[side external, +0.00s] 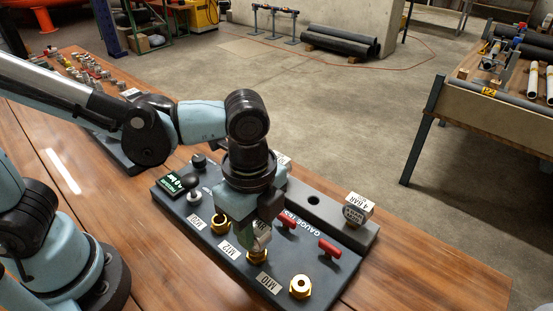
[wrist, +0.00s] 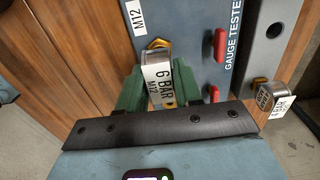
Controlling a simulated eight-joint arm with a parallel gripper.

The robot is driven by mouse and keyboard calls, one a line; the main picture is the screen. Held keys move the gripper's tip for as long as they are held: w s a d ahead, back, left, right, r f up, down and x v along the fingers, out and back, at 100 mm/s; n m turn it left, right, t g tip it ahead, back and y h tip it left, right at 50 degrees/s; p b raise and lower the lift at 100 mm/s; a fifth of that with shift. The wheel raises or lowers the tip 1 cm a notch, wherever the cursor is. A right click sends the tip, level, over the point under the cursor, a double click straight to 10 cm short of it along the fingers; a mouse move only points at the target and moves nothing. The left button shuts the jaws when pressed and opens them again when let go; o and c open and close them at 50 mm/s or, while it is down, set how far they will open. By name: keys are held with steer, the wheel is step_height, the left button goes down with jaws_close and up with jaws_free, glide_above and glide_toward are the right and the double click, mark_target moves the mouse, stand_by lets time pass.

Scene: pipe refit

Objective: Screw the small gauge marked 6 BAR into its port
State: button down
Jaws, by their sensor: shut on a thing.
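The small gauge marked 6 BAR and M12 (wrist: 158,76) is between the green fingers of my gripper (wrist: 160,92) in the wrist view. My gripper is shut on it. In the side view my gripper (side external: 259,238) holds the gauge (side external: 264,230) upright, directly over the brass port labelled M12 (side external: 257,258), the middle of three in the row. Part of that brass port also shows in the wrist view (wrist: 158,43) beside an M12 label. The gauge's lower end is close to the port; I cannot tell whether its thread is inside.
The dark gauge tester panel (side external: 226,252) has an M10 port (side external: 300,286) at right and another port (side external: 220,224) at left. Red handles (side external: 330,248) stand behind the ports. A gauge marked 4 BAR (side external: 358,207) stands on the grey rack (side external: 325,214) behind them.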

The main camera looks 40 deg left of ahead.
steer(key=m, duration=0.6)
stand_by(0.3)
steer(key=m, duration=0.6)
steer(key=m, duration=0.6)
stand_by(0.5)
